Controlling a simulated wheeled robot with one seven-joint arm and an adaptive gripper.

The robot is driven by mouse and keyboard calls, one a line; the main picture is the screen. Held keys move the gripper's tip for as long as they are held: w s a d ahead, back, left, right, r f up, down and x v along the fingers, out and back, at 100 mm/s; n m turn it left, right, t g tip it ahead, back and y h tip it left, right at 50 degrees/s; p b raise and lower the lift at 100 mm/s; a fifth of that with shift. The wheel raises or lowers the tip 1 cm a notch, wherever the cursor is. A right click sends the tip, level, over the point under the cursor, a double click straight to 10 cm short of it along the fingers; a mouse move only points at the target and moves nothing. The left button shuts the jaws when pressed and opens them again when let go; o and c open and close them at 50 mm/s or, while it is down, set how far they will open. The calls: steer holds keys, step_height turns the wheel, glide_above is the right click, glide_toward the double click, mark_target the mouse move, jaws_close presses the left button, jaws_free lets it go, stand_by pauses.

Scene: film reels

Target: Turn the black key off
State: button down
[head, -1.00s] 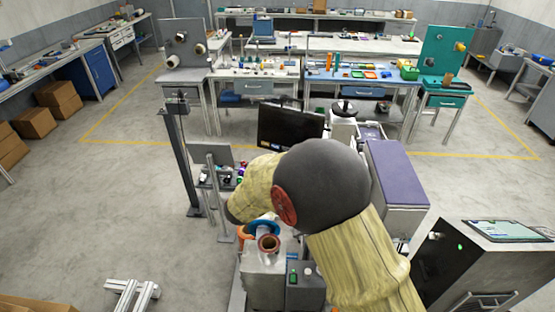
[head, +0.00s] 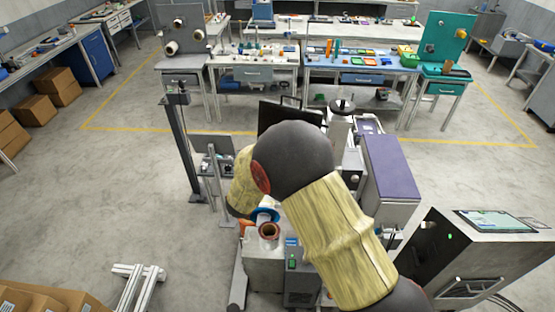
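I cannot make out the black key in the head view; it is hidden or too small to tell. My arm, in yellowish sleeves with a dark joint, reaches from the lower right over the machine in the middle. Its far end drops down behind the joint at the left, and my gripper does not show.
A black monitor (head: 284,116) and a black handwheel (head: 342,104) stand behind my arm. A purple-topped cabinet (head: 391,166) and a screen-topped cabinet (head: 497,224) are to the right. Metal profiles (head: 140,285) and cardboard boxes (head: 40,299) lie lower left.

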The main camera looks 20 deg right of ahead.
stand_by(0.4)
steer(key=c, duration=2)
jaws_free()
steer(key=shift+c, duration=0.2)
steer(key=shift+a, duration=0.1)
steer(key=v, duration=1.2)
